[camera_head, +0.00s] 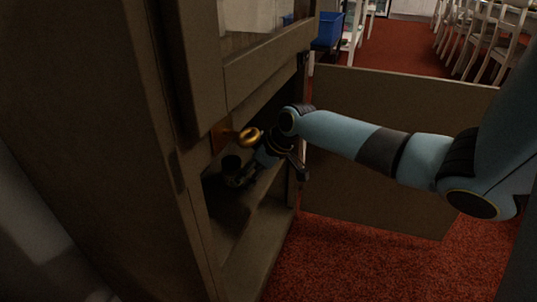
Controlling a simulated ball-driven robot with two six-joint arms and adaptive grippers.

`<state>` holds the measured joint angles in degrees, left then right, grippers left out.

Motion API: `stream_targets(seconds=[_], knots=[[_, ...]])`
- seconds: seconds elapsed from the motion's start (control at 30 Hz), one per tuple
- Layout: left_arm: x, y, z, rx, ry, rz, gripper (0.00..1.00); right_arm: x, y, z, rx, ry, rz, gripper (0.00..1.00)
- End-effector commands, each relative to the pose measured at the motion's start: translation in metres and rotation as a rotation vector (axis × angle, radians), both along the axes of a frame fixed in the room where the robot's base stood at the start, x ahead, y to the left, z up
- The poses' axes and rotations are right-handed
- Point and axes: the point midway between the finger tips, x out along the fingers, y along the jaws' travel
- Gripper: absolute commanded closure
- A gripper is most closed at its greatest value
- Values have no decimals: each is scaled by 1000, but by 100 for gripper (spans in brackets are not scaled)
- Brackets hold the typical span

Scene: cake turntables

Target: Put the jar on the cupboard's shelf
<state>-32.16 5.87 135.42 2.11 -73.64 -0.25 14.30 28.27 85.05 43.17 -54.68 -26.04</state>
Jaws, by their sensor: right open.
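The cupboard (128,120) stands open at the left, with its dark shelf (228,208) showing through the opening. A small dark round-topped thing, which looks like the jar (231,162), stands upright over the shelf inside. My right gripper (241,181) reaches into the opening from the right and is open, its fingers close to the jar's lower part. Shadow hides whether they touch it and the exact contact of jar and shelf. My left gripper is not in view.
The open door (390,105) extends right, behind my right forearm. A gold ring-shaped thing (249,136) sits just above the gripper. The cupboard's frame bounds the narrow opening. Red carpet (350,260) lies clear in front; white chairs (487,40) and a blue bin (328,30) are far back.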

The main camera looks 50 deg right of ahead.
Motion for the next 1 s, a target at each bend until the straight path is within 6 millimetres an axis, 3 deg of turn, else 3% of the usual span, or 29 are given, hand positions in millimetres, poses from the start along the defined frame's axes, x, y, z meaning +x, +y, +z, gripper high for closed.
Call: stream_targets(seconds=[0.23, 0.37, 0.47, 0.57, 0.63, 0.73, 0.83, 1.0], knots=[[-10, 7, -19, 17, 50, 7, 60, -39, -15, 3, -1, -2, 0, 27], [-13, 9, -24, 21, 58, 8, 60, -55, -9, -3, 2, 12, 4, 27], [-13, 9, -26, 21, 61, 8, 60, -95, 24, -20, 4, 73, 19, 27], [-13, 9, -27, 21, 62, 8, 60, -163, 73, -34, -9, 171, 10, 27], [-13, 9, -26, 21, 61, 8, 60, -214, 102, -32, -32, 238, -30, 27], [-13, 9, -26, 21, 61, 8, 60, -271, 122, -16, -76, 309, -120, 27], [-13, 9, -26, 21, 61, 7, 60, -307, 126, 1, -115, 352, -205, 27], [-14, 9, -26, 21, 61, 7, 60, -324, 124, 13, -145, 371, -259, 27]])
